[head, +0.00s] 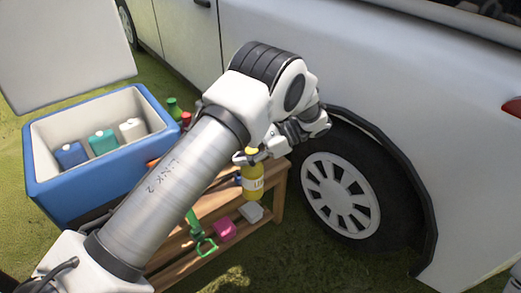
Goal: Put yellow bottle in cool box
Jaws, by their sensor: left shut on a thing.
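The yellow bottle (253,184) hangs upright below my left gripper (252,156), which is shut on its top. The bottle is in front of the right end of the wooden bench; I cannot tell whether it touches the bench. The blue cool box (95,184) stands at the left with its white inside open to view. In it are a blue bottle (71,155), a teal bottle (103,143) and a white bottle (132,130). My left arm crosses between the box and the yellow bottle. My right gripper is not in view.
A wooden bench (279,190) holds a pink block (225,230), a pale block (251,212) and a green tool (205,246). Green (174,108) and red (186,119) items stand beside the box. A white vehicle (420,110) with a wheel (341,195) fills the right side.

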